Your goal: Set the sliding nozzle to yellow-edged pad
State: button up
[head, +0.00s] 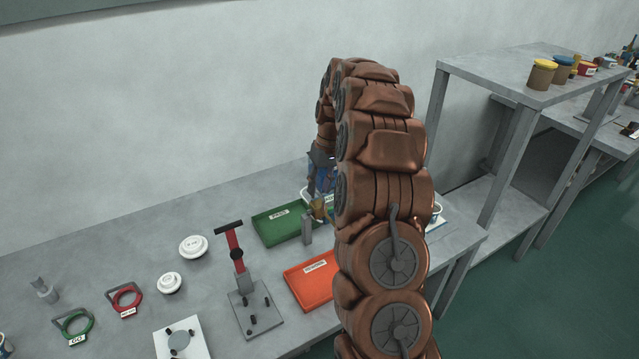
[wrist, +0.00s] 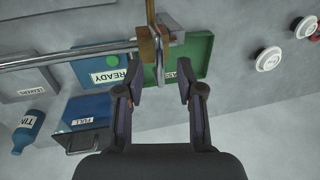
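In the wrist view a metal rail crosses the upper left. A brown block with a grey hanging piece, which looks like the sliding nozzle (wrist: 149,50), sits at its right end, over the green tray and beside a blue READY plate (wrist: 92,72) with a green dot. My gripper (wrist: 159,91) is open and empty, its fingertips just below the nozzle in the picture; I cannot tell if they touch. In the head view my arm hides most of the rail area; a small brass-coloured part (head: 318,208) shows beside the arm. I see no yellow-edged pad in either view.
The green tray (head: 264,229) and orange tray (head: 296,285) lie near my arm. A red-handled press (head: 238,262) stands left of them, with white round pieces (head: 193,246) beyond. In the wrist view a blue FULL bin (wrist: 88,108) and TIN bottle (wrist: 29,128) are lower left.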

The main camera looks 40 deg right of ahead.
jog(key=shift+f, duration=0.15)
grip_shut()
dwell(0.7)
